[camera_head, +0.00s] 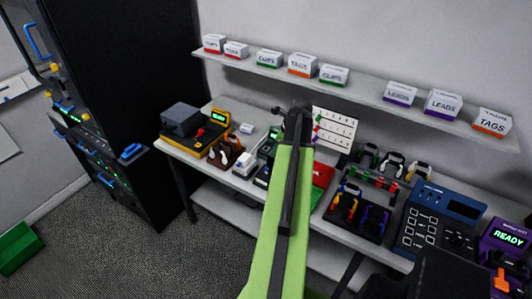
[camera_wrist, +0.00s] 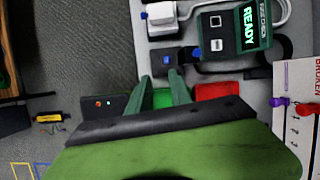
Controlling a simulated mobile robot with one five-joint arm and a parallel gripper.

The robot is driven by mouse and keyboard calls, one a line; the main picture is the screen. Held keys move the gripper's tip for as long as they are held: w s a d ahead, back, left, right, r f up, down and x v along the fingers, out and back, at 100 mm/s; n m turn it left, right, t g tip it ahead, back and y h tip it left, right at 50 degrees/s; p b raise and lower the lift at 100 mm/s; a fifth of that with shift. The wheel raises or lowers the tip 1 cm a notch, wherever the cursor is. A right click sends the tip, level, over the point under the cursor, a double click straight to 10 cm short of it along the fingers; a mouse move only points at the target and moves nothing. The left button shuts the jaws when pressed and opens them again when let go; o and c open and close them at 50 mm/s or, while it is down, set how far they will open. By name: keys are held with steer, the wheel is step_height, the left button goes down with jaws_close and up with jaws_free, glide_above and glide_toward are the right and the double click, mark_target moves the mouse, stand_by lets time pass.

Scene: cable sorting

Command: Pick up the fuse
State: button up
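I cannot clearly pick out a fuse in either view; it may be too small or hidden. In the wrist view my gripper (camera_wrist: 161,80) has its two green fingers apart, with a green surface (camera_wrist: 162,98) showing between them. A dark block with a blue mark (camera_wrist: 168,60) lies just beyond the fingertips. Past it stands a dark tester reading READY (camera_wrist: 232,30), with a white plug (camera_wrist: 160,14) beside it. In the head view my green arm hides this part of the bench, and the fingers do not show.
A red tray (camera_wrist: 217,90) lies right of the fingers, and a dark box with small lights (camera_wrist: 100,105) lies left. A white BROKEN board (camera_wrist: 300,110) is at the right. In the head view a shelf (camera_head: 370,89) with labelled boxes runs above the crowded bench.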

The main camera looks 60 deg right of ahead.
mark_target(267, 168)
steer(key=shift+m, duration=0.6)
steer(key=b+x, duration=0.5)
steer(key=d+b+x, duration=0.1)
steer(key=b+x, duration=0.4)
steer(key=b, duration=0.1)
steer(key=s+b+x, duration=0.1)
steer(key=b+x, duration=0.4)
steer(key=shift+w+d+f, duration=0.15)
steer(key=shift+d+f, duration=0.25)
steer(key=shift+f, duration=0.05)
steer(key=shift+r, duration=0.2)
jaws_close()
